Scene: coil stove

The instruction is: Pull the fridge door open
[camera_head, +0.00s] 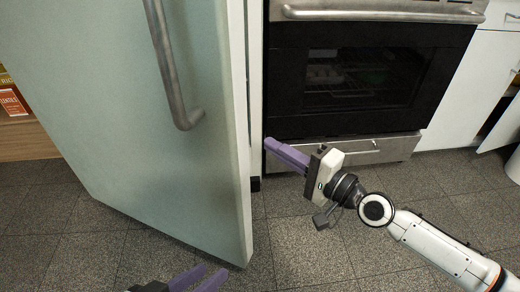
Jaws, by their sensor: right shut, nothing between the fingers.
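The pale green fridge door (110,110) fills the left of the head view. It stands ajar, its free edge swung out toward me and a pale strip showing behind that edge. Its metal bar handle (172,75) is on the front face, with no gripper on it. My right gripper (270,146) has purple fingers, closed together and empty. It points left, just right of the door's free edge, in front of the oven. My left gripper (205,278) is at the bottom edge, below the door, with its purple fingers apart and nothing seen between them. The fridge interior is hidden.
A black oven (360,75) with a metal handle (385,13) and a lower drawer (350,152) stands behind my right gripper. White cabinets (470,85) are at right. Boxes (12,100) sit on a wooden shelf at far left. The grey tiled floor is clear.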

